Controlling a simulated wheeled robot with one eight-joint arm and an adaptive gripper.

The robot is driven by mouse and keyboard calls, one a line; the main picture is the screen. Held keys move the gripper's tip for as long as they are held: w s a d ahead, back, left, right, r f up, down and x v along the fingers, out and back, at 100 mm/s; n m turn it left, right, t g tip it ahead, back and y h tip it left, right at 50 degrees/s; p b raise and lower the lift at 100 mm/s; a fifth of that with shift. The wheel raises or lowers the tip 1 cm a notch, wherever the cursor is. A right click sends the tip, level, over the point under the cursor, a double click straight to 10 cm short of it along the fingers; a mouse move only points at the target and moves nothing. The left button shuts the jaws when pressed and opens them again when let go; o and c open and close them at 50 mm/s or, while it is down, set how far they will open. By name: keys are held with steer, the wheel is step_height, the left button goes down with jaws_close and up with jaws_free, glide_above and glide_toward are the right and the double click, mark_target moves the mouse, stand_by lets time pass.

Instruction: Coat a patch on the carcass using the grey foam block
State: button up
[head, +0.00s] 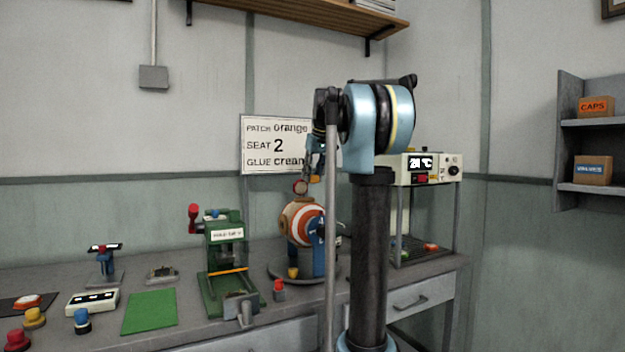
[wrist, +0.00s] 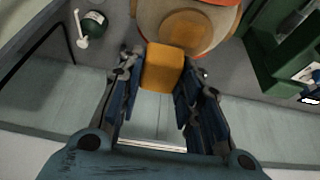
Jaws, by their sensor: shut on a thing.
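In the wrist view, the carcass (wrist: 150,17) shows a cream area with a brownish-orange round patch (wrist: 187,33). My gripper (wrist: 162,70) is shut on an orange-yellow block (wrist: 163,68). No grey shows on this block. Its far end overlaps the carcass edge in the picture; I cannot tell if they touch.
A sign (head: 276,146) reads patch orange, seat 2, glue cream. A green press (head: 222,255) stands left of the carcass. A white machine (head: 430,168) with a temperature display stands at right. A green mat (head: 150,312) lies bare at the front left.

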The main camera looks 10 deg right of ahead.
steer(key=shift+r, duration=1.5)
steer(key=shift+s, duration=0.1)
